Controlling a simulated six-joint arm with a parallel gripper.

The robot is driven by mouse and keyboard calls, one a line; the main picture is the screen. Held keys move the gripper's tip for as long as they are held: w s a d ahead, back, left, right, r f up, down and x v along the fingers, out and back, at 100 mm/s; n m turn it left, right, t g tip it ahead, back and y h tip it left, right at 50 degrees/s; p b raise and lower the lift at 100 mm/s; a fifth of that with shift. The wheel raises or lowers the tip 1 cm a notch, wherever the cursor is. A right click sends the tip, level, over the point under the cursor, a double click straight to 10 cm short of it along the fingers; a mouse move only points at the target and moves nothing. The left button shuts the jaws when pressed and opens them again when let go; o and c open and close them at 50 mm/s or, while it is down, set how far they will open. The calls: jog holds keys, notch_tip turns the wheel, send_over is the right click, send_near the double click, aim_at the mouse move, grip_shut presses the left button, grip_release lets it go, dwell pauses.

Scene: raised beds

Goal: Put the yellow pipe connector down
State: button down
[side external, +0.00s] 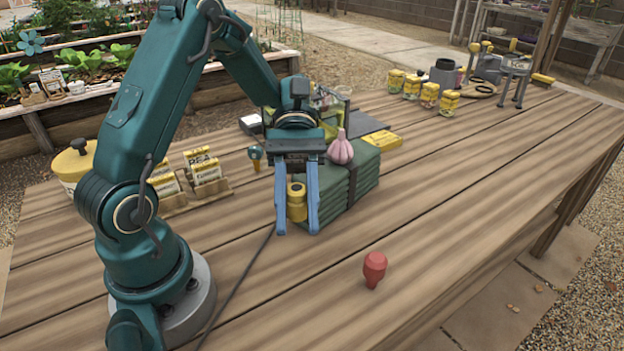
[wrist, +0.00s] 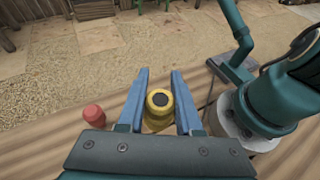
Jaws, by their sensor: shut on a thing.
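The yellow pipe connector (side external: 297,203) is a short upright yellow piece between the two blue fingers of my gripper (side external: 297,228). My gripper points down and is shut on it. In the wrist view the connector (wrist: 152,124) shows its round top with a dark opening between the fingers (wrist: 160,78). It is in front of a folded green cloth stack (side external: 350,185). I cannot tell whether its underside touches the table.
A red bulb-shaped piece (side external: 374,268) stands on the wooden table (side external: 460,190) at the front right. A garlic bulb (side external: 340,149) sits on the green stack. Seed packets (side external: 204,168) stand at the left. Yellow-lidded jars (side external: 429,95) are at the back. The table's right middle is clear.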

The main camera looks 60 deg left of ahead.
jog(key=x, duration=0.4)
jog(key=w+f+x, duration=0.1)
jog(key=x, duration=0.3)
jog(key=w+f+x, duration=0.1)
jog(key=x, duration=0.4)
jog(key=shift+f, duration=2.1)
jog(key=shift+f, duration=0.25)
jog(key=shift+f, duration=0.35)
jog(key=c, duration=0.6)
grip_release()
